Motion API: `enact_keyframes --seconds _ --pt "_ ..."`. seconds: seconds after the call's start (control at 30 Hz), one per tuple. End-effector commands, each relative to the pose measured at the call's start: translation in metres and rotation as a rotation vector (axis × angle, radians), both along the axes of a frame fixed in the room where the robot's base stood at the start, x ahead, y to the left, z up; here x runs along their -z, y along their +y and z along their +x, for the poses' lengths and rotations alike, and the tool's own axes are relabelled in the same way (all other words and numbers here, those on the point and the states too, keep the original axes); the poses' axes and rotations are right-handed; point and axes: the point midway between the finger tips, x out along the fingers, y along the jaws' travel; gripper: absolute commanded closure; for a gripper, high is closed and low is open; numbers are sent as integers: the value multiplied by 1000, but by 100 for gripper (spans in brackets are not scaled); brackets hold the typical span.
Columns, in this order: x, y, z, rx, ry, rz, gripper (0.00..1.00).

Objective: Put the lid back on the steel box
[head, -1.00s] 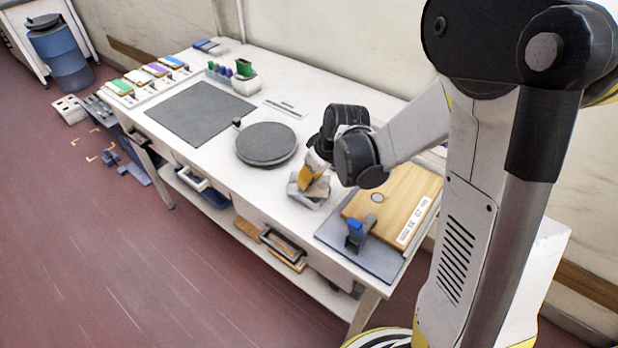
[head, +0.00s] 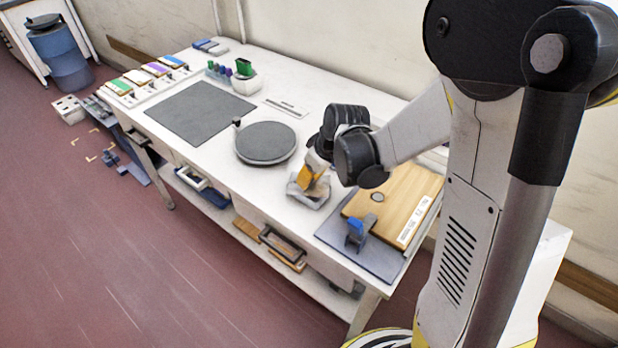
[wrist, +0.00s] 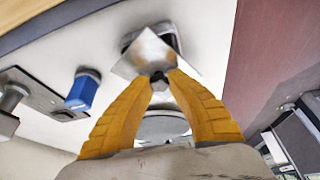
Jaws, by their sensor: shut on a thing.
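The steel box (head: 312,203) stands on the white table between the round dark plate and the wooden board. My gripper (wrist: 158,77) has yellow fingers shut on the dark knob of the lid (wrist: 143,57). The lid is a thin square metal plate. In the wrist view it sits turned askew over the box (wrist: 178,42), and part of the dark opening shows past its edge. In the head view my gripper (head: 312,186) is right above the box and hides part of the lid. I cannot tell whether the lid touches the rim.
The wooden board (head: 390,208) lies on a grey mat at right, with a blue-topped fixture (head: 355,230) in front. The round dark plate (head: 265,143) and a flat grey mat (head: 200,111) lie to the left. The table's front edge is close to the box.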

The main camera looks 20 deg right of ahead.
Motion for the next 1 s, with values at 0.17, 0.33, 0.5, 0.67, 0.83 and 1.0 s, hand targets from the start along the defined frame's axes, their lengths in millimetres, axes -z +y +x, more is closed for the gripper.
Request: enact_keyframes --seconds 0.17,0.33,0.5,0.67,0.83,1.0 --pt "1 0 0 0 0 0 100" --pt "0 0 0 0 0 0 100" --pt "0 0 0 0 0 0 58" --pt "0 0 0 0 0 0 58" --pt "0 0 0 0 0 0 35" --pt "0 0 0 0 0 0 35"
